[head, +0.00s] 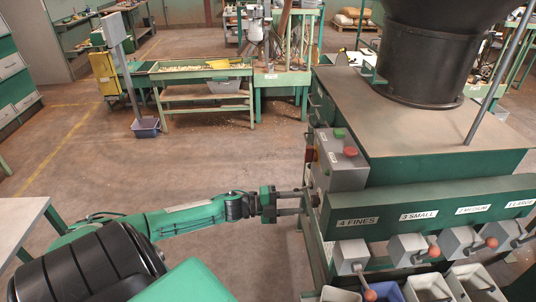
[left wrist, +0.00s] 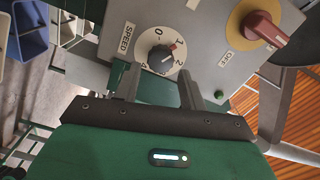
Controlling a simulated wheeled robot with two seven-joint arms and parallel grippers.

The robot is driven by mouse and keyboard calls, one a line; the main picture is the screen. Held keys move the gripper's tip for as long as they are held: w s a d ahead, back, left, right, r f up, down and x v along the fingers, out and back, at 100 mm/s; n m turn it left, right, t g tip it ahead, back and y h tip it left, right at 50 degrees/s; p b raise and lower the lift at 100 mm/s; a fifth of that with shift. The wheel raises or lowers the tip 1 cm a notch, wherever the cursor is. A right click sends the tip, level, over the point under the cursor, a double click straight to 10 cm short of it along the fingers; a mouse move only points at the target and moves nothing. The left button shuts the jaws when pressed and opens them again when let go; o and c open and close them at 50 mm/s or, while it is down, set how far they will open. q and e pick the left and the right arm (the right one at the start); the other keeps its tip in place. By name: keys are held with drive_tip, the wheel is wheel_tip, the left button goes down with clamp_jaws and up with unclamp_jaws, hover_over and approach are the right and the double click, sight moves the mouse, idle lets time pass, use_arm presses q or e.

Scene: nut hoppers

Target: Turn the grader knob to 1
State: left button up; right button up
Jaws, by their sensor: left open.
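The speed knob (left wrist: 161,58) is dark grey on a round white numbered dial marked SPEED, on a grey panel in the left wrist view. Its red mark points up and right, towards the 1. My left gripper (left wrist: 159,88) is open, with its two fingers apart just below the dial and the knob showing beyond the gap between them. I cannot tell whether a finger touches the knob. In the head view my left gripper (head: 291,203) reaches the left side of the green grader (head: 440,150). The knob is not clear there. My right gripper is not in view.
A red switch (left wrist: 265,28) on a yellow plate sits right of the dial. The grey control box (head: 343,175) has red and green buttons on top. Labelled outlets and bins (head: 425,288) line the grader's front. The floor (head: 215,150) behind my left arm is clear.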

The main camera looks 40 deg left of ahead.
use_arm(q)
drive_tip(key=b+v, duration=0.1)
drive_tip(key=v, duration=0.8)
drive_tip(key=shift+b, duration=0.35)
